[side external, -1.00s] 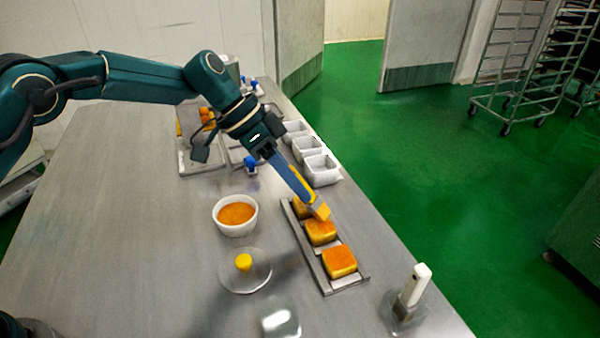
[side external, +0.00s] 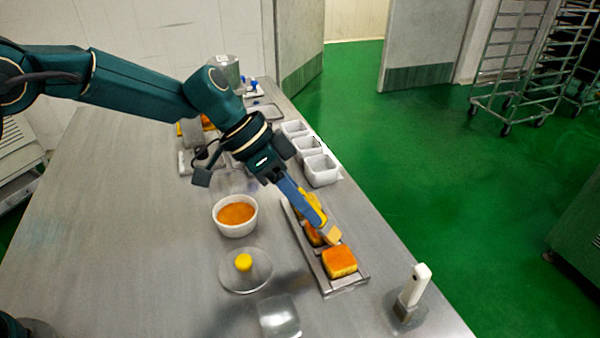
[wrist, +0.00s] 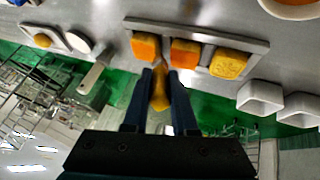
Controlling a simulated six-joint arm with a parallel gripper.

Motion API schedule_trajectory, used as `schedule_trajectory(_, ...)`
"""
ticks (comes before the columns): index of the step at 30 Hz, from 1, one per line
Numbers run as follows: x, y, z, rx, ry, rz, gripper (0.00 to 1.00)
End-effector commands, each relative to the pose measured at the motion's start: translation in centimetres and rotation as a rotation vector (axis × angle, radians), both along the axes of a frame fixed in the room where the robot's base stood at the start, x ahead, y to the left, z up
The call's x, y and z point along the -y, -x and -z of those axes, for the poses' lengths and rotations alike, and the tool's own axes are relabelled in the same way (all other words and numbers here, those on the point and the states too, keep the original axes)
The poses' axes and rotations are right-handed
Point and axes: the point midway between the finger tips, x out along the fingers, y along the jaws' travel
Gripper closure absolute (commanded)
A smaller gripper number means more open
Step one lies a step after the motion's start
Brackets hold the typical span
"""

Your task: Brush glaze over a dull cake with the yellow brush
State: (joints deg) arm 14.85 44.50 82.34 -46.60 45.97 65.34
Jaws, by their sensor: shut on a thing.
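My gripper (side external: 300,200) is shut on the yellow brush (side external: 313,212), which points down at the cake tray (side external: 352,280). The brush also shows between my fingers in the wrist view (wrist: 160,92). Its bristles are over or beside the gap between the near and middle cakes; contact is unclear. The near cake (side external: 339,262) has an orange top. The middle cake (side external: 313,236) is partly hidden by the brush, and looks orange in the wrist view (wrist: 185,52). The far cake (wrist: 228,64) looks yellower and duller; my gripper hides it from the side. A white bowl (side external: 234,229) holds orange glaze.
White tubs (side external: 321,171) line the far edge. The left of the table is free.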

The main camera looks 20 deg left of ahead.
Motion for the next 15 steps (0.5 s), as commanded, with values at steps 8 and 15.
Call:
schedule_trajectory(8, -1.7, -0.5, -0.2, 0.001, 0.000, -0.002, 1.00)
schedule_trajectory(15, -3.2, -2.0, -0.3, -0.001, -0.003, -0.003, 1.00)
